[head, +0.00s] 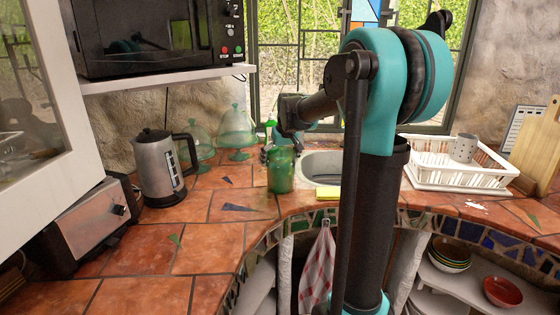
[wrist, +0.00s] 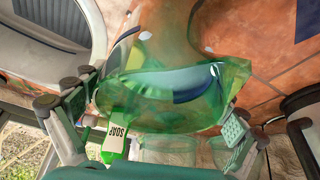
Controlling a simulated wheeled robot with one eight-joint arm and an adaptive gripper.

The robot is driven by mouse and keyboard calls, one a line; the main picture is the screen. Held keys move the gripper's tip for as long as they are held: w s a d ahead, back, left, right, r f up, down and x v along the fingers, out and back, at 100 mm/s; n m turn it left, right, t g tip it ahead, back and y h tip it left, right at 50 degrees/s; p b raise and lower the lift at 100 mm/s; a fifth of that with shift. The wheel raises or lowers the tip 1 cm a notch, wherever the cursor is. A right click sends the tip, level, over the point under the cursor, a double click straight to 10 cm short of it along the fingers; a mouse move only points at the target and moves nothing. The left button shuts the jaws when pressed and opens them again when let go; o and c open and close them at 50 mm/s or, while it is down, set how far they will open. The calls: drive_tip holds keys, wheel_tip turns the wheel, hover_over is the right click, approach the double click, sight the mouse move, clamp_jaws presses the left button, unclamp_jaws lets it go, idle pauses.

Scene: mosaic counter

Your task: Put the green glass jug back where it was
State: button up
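The green glass jug (head: 281,172) is upright over the tiled counter, left of the sink. I cannot tell from the head view whether its base touches the tiles. In the wrist view the see-through jug (wrist: 165,95) fills the middle, between my two fingers. My gripper (head: 270,152) is at the jug's upper part, partly hidden behind it and my arm.
A soap bottle (wrist: 114,135) stands close by. A yellow sponge (head: 327,193) lies at the sink's (head: 322,167) front edge. Green glass domed stands (head: 238,130) and a metal kettle (head: 156,168) are to the left. A white dish rack (head: 460,175) is right. Front-left tiles are clear.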

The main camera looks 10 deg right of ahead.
drive_tip(key=shift+r, duration=0.1)
drive_tip(key=a+v, duration=0.1)
drive_tip(key=v, duration=1.1)
drive_tip(key=s+d+f+m, duration=0.1)
drive_tip(key=s+d+f, duration=0.1)
drive_tip(key=s+f, duration=1.1)
drive_tip(key=s+d+f+m, duration=0.1)
drive_tip(key=s+d+f, duration=0.1)
drive_tip(key=s+f, duration=1.2)
wheel_tip(320, 180, down, 3)
drive_tip(key=shift+s+r+h, duration=0.2)
drive_tip(key=shift+s+h, duration=0.1)
drive_tip(key=shift+h, duration=0.1)
